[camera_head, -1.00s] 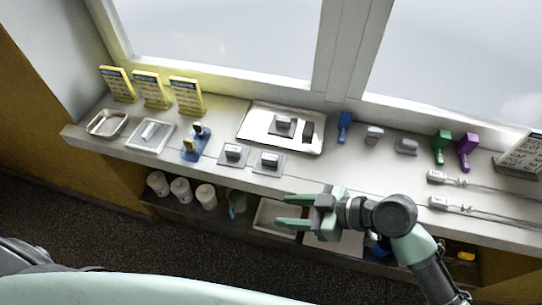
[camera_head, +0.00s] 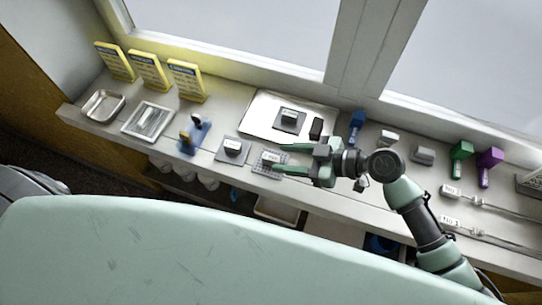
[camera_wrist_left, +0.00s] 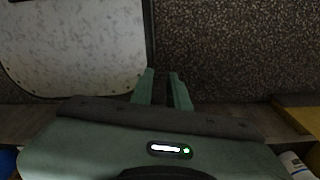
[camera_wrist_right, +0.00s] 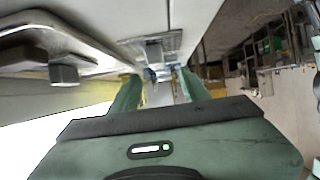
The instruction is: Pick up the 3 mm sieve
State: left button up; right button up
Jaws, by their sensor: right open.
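Several grey mesh plates with block handles lie on the counter. One, the front mesh sieve (camera_head: 268,161), lies at the counter's front edge. Another, the left mesh sieve (camera_head: 233,148), lies beside it, and a third, the tray sieve (camera_head: 289,117), lies on the tray. Their labels are too small to read, so I cannot tell which is 3 mm. My right gripper (camera_head: 281,158) is open and empty, its fingertips at the front sieve's right side. A handle and plate show ahead between its fingers in the right wrist view (camera_wrist_right: 155,50). My left gripper (camera_wrist_left: 161,76) is slightly open and empty above the floor.
The metal tray (camera_head: 256,126) also holds a dark block (camera_head: 316,128). A blue stand (camera_head: 194,138) is left of the sieves. Blue (camera_head: 357,122), green (camera_head: 460,150) and purple (camera_head: 489,160) scoops stand to the right. Yellow signs (camera_head: 148,70) stand at the back left.

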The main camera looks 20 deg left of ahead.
aim_at(270, 157)
jog(key=x, duration=0.2)
jog(key=p+x, duration=0.1)
jog(key=shift+w+a+f, duration=0.15)
jog(key=shift+w+f, duration=0.05)
jog(key=shift+f, duration=0.3)
jog(key=c, duration=0.8)
grip_shut()
pick_arm(q)
jog(key=shift+w+r, duration=0.8)
jog(key=shift+r, duration=0.05)
pick_arm(e)
jog(key=shift+r, duration=0.1)
